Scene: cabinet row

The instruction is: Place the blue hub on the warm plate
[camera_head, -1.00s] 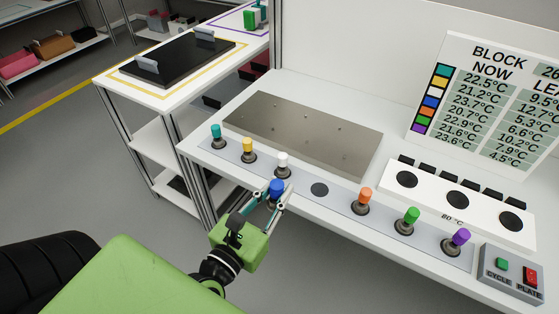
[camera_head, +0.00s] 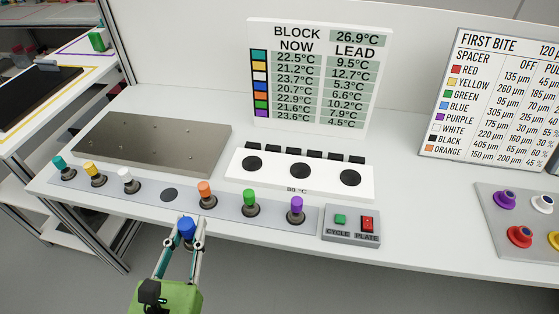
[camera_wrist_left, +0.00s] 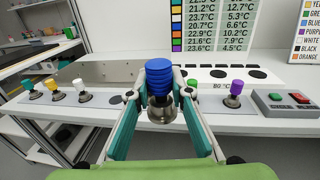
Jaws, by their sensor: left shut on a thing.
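The blue hub (camera_head: 186,226) has a ribbed blue top and a metal base. My left gripper (camera_head: 181,248) is shut on it and holds it upright, in front of the hub strip. In the left wrist view the blue hub (camera_wrist_left: 159,74) shows between the two fingertips (camera_wrist_left: 160,100). The warm plate (camera_head: 275,183) is white, marked 80 °C, with three black round spots that are bare. It lies beyond the strip, up and right of the held hub. My right gripper is not in view.
The grey strip (camera_head: 222,207) holds teal, yellow, white, orange (camera_head: 205,190), green (camera_head: 249,197) and purple hubs, with one bare black spot (camera_head: 169,195). A bare metal slab (camera_head: 150,143) lies at left. A button box (camera_head: 352,226) and temperature board (camera_head: 318,75) stand near the warm plate.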

